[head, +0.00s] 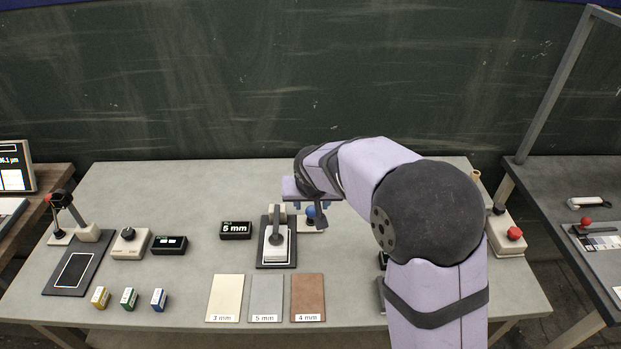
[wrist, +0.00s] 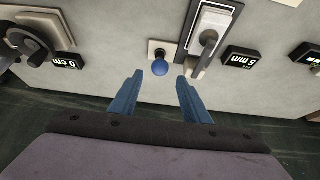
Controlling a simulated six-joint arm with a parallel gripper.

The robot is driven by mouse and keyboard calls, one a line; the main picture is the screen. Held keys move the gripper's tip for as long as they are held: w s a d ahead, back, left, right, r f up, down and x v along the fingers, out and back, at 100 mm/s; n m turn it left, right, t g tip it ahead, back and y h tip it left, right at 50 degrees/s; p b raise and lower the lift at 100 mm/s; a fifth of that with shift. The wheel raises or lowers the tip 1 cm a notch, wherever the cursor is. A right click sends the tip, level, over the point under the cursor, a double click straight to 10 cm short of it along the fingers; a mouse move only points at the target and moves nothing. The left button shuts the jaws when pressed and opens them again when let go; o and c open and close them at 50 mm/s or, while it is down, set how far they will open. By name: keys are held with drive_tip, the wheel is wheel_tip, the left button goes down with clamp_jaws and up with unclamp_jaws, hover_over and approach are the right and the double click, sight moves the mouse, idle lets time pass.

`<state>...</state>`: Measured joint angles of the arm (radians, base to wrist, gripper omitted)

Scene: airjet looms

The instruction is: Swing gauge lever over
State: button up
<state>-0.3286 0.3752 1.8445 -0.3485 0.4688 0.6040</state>
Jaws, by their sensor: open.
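The gauge lever with its blue ball knob (head: 310,211) stands on a small pale base behind and right of the thickness gauge (head: 277,245), near the table's back middle. In the wrist view the blue knob (wrist: 160,68) shows end-on above its square base plate (wrist: 154,47); its stem is mostly hidden. My gripper (wrist: 160,82) is open and empty, with its two blue fingers apart. In the wrist view the knob lies just beyond the fingertips, in line with the gap. In the head view my arm reaches in from the right and partly hides the lever.
The gauge (wrist: 207,38) with its grey handle stands close beside the lever. A "5 mm" display (head: 235,230) is left of it. Sample cards (head: 267,297) lie in front. A red-knobbed box (head: 507,237) stands at the right. The table's back left is clear.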

sight(312, 208)
drive_tip(key=b+x, duration=0.1)
drive_tip(key=x, duration=0.4)
drive_tip(key=shift+s, duration=0.1)
drive_tip(key=shift+b, duration=0.35)
drive_tip(key=c, duration=0.8)
drive_tip(key=shift+o, duration=0.2)
